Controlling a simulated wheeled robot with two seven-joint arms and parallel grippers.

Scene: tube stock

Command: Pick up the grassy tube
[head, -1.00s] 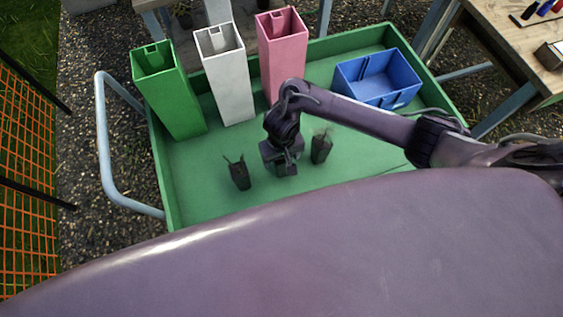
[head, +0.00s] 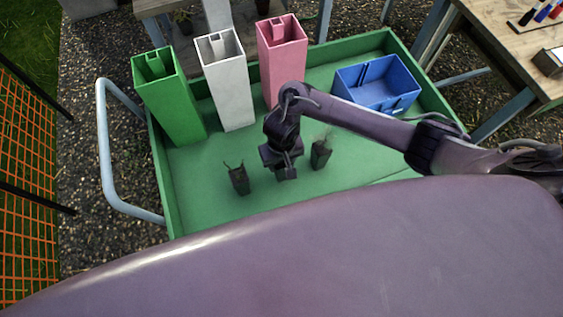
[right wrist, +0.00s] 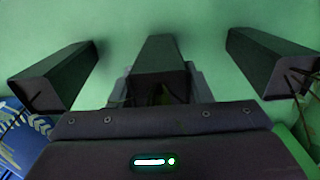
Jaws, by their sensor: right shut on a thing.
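My right gripper (head: 286,172) is low over the green cart bed, between two dark tubes in the head view. In the right wrist view it is shut on a dark square tube (right wrist: 160,60), with a little yellow-green stuff at its near end. I cannot tell whether this is grass. One free tube (head: 239,181) with a twiggy, leafy sprig stands to the left. Another (head: 320,155) with thin, faint growth stands to the right. The right wrist view shows a tube on the left (right wrist: 60,75) and one with dark twigs on the right (right wrist: 265,60). My left gripper is not in view.
The green cart (head: 205,200) has raised rims. Tall green (head: 170,100), white (head: 230,90) and pink (head: 283,60) bins stand at its back, with a blue crate (head: 375,88) at the back right. A wooden table (head: 500,40) stands further right. Some cart bed around the tubes is clear.

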